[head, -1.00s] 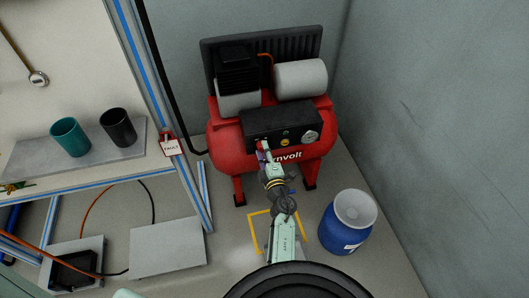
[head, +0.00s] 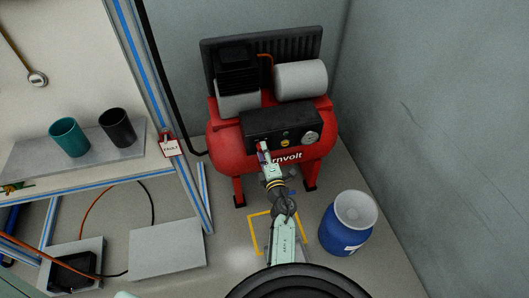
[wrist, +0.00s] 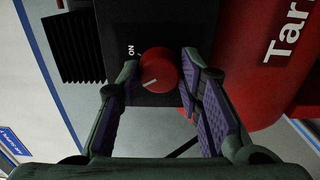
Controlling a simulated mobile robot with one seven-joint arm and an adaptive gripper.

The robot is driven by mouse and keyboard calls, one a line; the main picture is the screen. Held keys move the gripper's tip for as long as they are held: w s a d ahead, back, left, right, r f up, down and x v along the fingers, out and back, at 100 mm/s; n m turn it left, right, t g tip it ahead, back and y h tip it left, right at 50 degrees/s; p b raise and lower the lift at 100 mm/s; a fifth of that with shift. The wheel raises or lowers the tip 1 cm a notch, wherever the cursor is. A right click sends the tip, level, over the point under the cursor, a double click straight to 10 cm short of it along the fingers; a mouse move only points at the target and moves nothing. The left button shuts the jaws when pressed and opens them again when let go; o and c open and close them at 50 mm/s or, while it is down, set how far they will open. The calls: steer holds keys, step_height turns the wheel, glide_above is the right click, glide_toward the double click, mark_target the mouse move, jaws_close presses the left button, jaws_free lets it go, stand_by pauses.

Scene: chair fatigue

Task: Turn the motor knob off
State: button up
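The red motor knob (wrist: 158,70) sits on the compressor's black control panel (head: 280,122). In the wrist view its white pointer line is aimed down and left, and the word ON is printed at its upper left. My gripper (wrist: 157,84) is open, with one purple-padded finger on each side of the knob. A small gap shows at the left finger; the right fingertip is very close to the knob, and I cannot tell if it touches. In the head view my gripper (head: 263,153) is at the panel's lower left and largely hides the knob.
The red compressor (head: 228,150) stands against the back wall. A blue barrel (head: 343,235) stands to the right of my arm. A workbench with two cups (head: 94,134) and a hanging FAULT tag (head: 171,147) is on the left.

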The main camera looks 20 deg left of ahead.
steer(key=o, duration=0.4)
steer(key=shift+o, duration=0.2)
steer(key=shift+s, duration=0.1)
steer(key=v, duration=0.7)
steer(key=shift+d, duration=0.15)
steer(key=shift+s, duration=0.1)
